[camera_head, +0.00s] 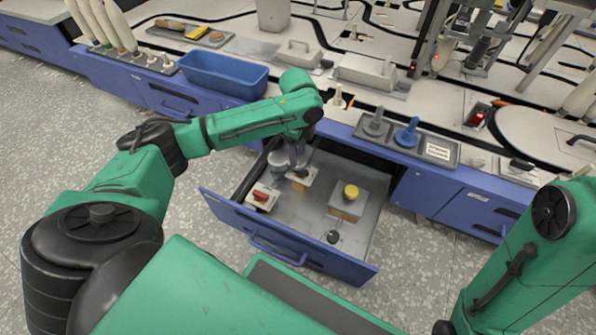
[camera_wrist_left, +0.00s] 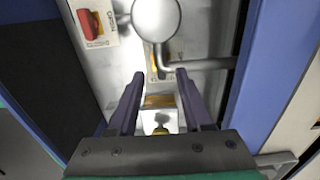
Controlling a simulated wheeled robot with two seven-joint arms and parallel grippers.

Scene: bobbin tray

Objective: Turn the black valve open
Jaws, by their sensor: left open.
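My left gripper (camera_head: 298,160) reaches down into the open drawer near its back left. In the left wrist view my left gripper (camera_wrist_left: 160,76) is open, its two fingers apart with nothing clasped. A small dark part on a beige plate (camera_head: 302,177) sits right below the gripper in the head view and is partly hidden by it; I cannot tell its shape for sure. A black knob (camera_head: 333,237) stands near the drawer's front, apart from the gripper. I cannot tell for sure which is the black valve. My right gripper is out of view.
The drawer (camera_head: 290,222) also holds a red switch (camera_head: 262,196), also in the wrist view (camera_wrist_left: 92,24), a round metal piece (camera_wrist_left: 156,18) with pipes, and a yellow button (camera_head: 351,191) on a box. A blue bin (camera_head: 222,76) stands on the counter above.

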